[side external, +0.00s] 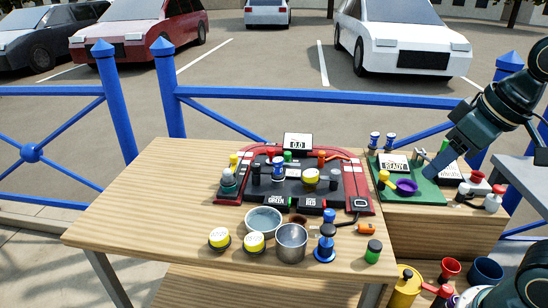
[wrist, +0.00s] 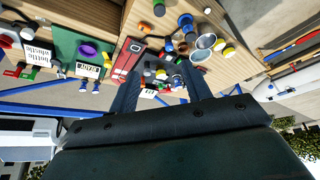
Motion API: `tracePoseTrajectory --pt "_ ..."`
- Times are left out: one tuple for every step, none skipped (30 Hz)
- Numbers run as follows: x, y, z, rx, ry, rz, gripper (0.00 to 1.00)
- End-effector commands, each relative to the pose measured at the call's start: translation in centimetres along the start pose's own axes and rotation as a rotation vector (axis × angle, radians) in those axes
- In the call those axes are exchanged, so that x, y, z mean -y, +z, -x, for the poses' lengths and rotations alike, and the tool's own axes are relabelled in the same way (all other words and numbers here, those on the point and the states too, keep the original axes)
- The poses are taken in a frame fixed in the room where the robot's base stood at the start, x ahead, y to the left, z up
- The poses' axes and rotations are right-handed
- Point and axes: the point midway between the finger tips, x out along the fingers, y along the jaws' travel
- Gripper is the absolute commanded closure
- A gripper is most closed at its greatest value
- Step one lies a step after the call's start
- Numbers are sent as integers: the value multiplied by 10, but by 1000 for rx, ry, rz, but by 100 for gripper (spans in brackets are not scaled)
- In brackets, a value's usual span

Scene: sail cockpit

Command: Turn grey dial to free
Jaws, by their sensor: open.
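A black panel with a red frame (side external: 222,199) stands on the wooden table and carries several small coloured knobs and a display reading 0.0. A grey knob on a teal base (side external: 229,182) sits at its left end. Another dark grey knob (side external: 333,176) is near its right side. I cannot tell which is the grey dial, and no "free" mark is legible. My gripper (wrist: 161,90) is open and empty in the wrist view, with the panel (wrist: 122,62) beyond its fingers. In the side view my arm is at the upper right, apart from the panel.
A green board (side external: 424,192) with a READY sign is at right. A blue railing (side external: 250,92) runs behind. The table's left is clear.

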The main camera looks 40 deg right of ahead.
Motion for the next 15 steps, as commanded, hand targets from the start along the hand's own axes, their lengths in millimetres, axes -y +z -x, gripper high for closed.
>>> tracePoseTrajectory --pt "-2 -10 -1 15 2 -1 51" --pt "-2 -16 -1 24 4 -1 51" --pt "-4 -23 -2 36 5 -1 51" --pt "-5 -29 -2 46 6 -1 51" --pt "-6 -35 -3 53 7 0 51" --pt "-7 -43 -4 65 9 1 51" --pt "-9 -49 -6 75 9 1 51" --pt "-10 -55 -7 84 10 1 51" --pt "-11 -63 -9 96 11 1 51" --pt "-13 -69 -11 104 12 1 51" --pt "-14 -75 -13 113 13 1 51" --pt "-16 -82 -15 125 13 1 51" --pt "-18 -88 -18 135 14 2 51" --pt "-19 -94 -20 143 14 2 51" --pt "-21 -101 -24 154 15 2 51"
